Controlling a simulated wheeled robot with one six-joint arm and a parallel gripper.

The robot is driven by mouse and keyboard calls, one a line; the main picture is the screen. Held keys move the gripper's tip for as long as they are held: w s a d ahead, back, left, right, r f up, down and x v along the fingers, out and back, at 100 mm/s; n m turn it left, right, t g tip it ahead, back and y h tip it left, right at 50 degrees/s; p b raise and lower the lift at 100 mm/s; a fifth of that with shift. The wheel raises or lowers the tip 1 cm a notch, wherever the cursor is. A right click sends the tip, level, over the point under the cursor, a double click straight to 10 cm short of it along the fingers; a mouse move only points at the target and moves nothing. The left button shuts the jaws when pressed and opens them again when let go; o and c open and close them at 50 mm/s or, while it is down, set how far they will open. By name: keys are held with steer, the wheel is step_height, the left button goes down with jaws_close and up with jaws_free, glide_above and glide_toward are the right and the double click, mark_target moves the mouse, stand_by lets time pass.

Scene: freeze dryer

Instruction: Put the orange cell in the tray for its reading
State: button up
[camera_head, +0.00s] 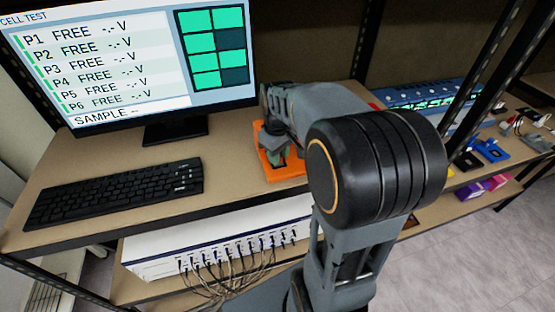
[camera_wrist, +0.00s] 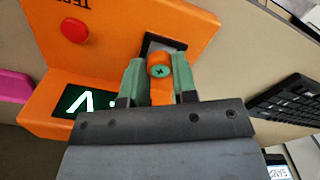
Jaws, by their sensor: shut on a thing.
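The orange cell (camera_wrist: 160,88) stands between the green fingers of my gripper (camera_wrist: 160,82) in the wrist view, its round end with a dark cross facing the camera. The fingers are shut on it. The orange tester (camera_wrist: 100,50) lies beyond, with a red button (camera_wrist: 75,29), a small display (camera_wrist: 84,102) and a dark square tray (camera_wrist: 150,48). The cell overlaps the tray's edge in this view; I cannot tell whether it touches the tray. In the head view my gripper (camera_head: 279,156) is over the orange tester (camera_head: 286,174), and my arm hides the cell.
A monitor (camera_head: 110,60) lists P1 to P6 as FREE, with SAMPLE blank. A black keyboard (camera_head: 115,190) lies left of the tester on the shelf. A white unit with cables (camera_head: 220,240) sits below. A blue rack (camera_head: 430,98) and small items stand at the right.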

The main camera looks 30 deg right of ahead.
steer(key=shift+r+p, duration=1.7)
steer(key=shift+r, duration=0.5)
steer(key=shift+f, duration=0.1)
